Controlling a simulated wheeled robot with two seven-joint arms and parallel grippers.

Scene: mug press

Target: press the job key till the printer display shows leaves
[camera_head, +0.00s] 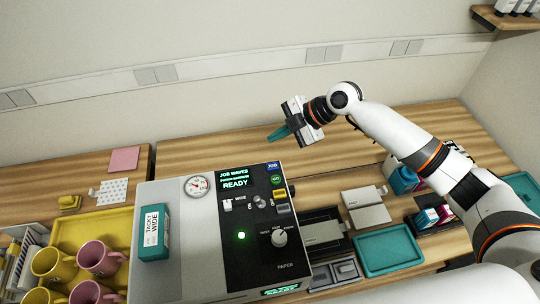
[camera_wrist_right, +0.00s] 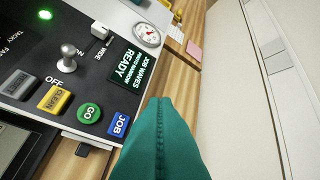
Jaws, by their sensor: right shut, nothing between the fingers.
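The printer (camera_head: 185,245) stands on the wooden bench with a black control panel. Its display (camera_head: 236,178) reads "JOB WAVES" and "READY"; the wrist view shows the same display (camera_wrist_right: 127,63). The blue job key (camera_head: 273,167) is at the panel's top right corner, above the green GO key (camera_head: 276,180). In the right wrist view the job key (camera_wrist_right: 118,124) lies just left of my teal fingertips. My right gripper (camera_head: 279,133) is shut and empty, behind and above the printer's far edge, apart from the key. My left gripper is not in view.
A teal and white box (camera_head: 153,232) stands on the printer's left part. Pink and yellow mugs (camera_head: 97,257) stand on a yellow tray at left. A teal tray (camera_head: 388,250) and ink boxes (camera_head: 430,216) are at right. The bench behind the printer is mostly clear.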

